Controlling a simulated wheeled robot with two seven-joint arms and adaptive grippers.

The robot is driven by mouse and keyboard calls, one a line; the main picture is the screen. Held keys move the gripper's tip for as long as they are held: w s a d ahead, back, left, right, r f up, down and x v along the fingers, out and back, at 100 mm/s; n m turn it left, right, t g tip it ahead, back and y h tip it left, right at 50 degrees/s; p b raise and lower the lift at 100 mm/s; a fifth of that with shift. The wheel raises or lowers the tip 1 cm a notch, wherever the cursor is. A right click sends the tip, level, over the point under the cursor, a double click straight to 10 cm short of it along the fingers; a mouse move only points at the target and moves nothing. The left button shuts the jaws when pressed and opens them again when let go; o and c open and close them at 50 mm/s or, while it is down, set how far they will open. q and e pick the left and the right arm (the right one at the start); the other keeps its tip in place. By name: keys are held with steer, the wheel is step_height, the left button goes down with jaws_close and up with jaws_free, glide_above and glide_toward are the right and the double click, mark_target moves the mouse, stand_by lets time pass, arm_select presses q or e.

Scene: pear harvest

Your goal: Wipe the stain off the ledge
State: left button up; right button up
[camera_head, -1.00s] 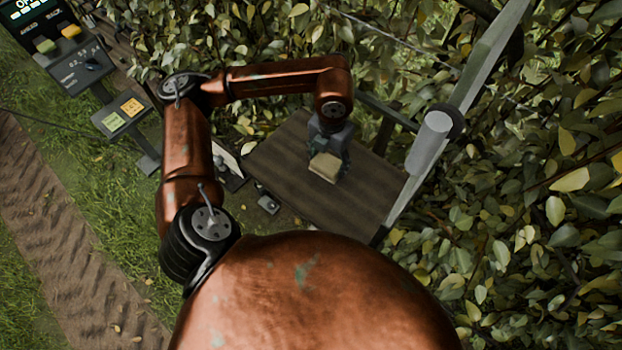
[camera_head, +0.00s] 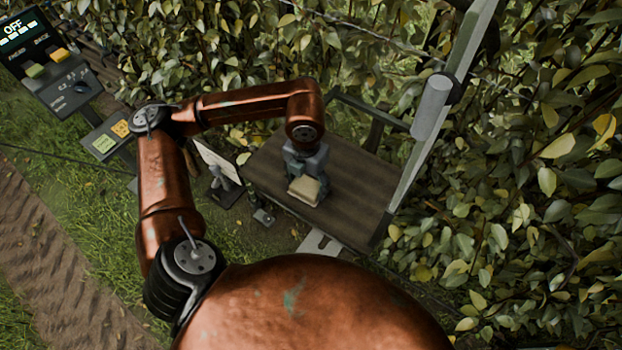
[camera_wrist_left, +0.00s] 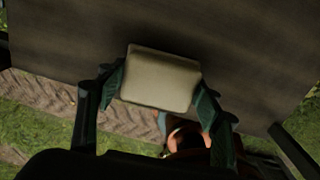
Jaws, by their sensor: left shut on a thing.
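The ledge (camera_head: 345,205) is a dark brown wooden board in the middle of the head view. It fills the upper part of the left wrist view (camera_wrist_left: 235,40). My left gripper (camera_head: 305,180) is over the ledge, shut on a pale beige sponge (camera_head: 304,192). In the left wrist view the sponge (camera_wrist_left: 161,78) sits between the two green fingers. I cannot tell whether the sponge touches the board. No stain can be made out on the visible wood; the part under the sponge and gripper is hidden. My right gripper is not in view.
Dense leafy branches lie behind and to the right of the ledge. A slanted metal post with a grey cylinder (camera_head: 431,107) stands at its right. A control panel (camera_head: 62,85) with a screen reading OFF is at upper left. A small stand with a white sheet (camera_head: 216,160) is left of the ledge.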

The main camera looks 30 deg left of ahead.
arm_select(q)
step_height(320, 180, up, 3)
steer(key=shift+s+f+p, duration=0.15)
steer(key=shift+f+p, duration=0.05)
steer(key=shift+p, duration=0.4)
steer(key=shift+w+r+p, duration=0.25)
steer(key=shift+r+p, duration=0.15)
steer(key=shift+r, duration=0.3)
steer(key=shift+s+r, duration=0.1)
steer(key=shift+r, duration=0.3)
steer(key=shift+r+p, duration=1.05)
steer(key=shift+r, duration=0.6)
